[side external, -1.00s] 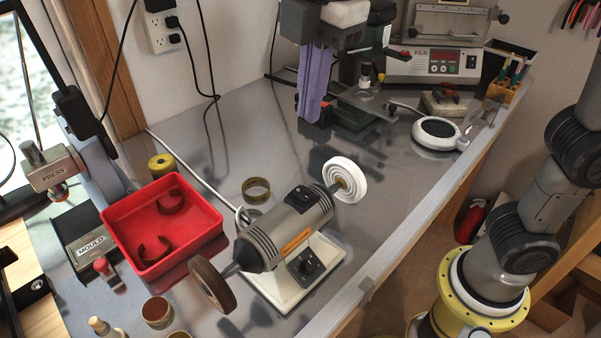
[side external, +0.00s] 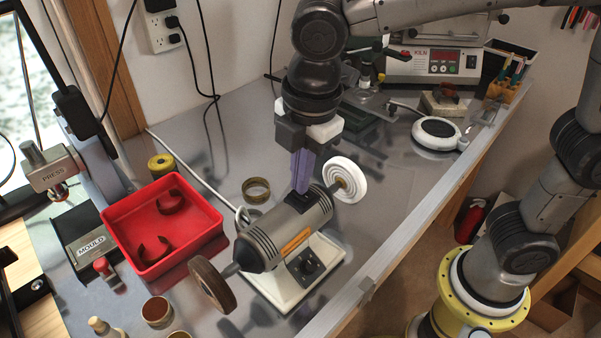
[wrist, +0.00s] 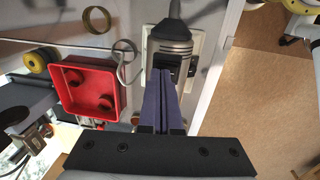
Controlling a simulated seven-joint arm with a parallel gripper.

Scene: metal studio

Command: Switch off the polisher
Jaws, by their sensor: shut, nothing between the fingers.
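The polisher (side external: 271,245) is a grey bench motor on a white base, with a white buff wheel (side external: 346,180) at its right end and a brown wheel (side external: 212,286) at its left end. A black switch box sits on top of the motor. My gripper (side external: 301,188) is shut and empty, pointing down, its purple fingertips at that switch box and covering much of it. I cannot tell whether they touch it. In the wrist view the shut fingers (wrist: 161,75) reach the polisher's dark switch area (wrist: 168,62).
A red tray (side external: 206,221) with brown curved pieces stands left of the polisher. A brass ring (side external: 256,189) lies behind it. A round white-rimmed pad (side external: 437,133) and the kiln (side external: 432,63) are at the back right. Bare bench lies right of the buff wheel.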

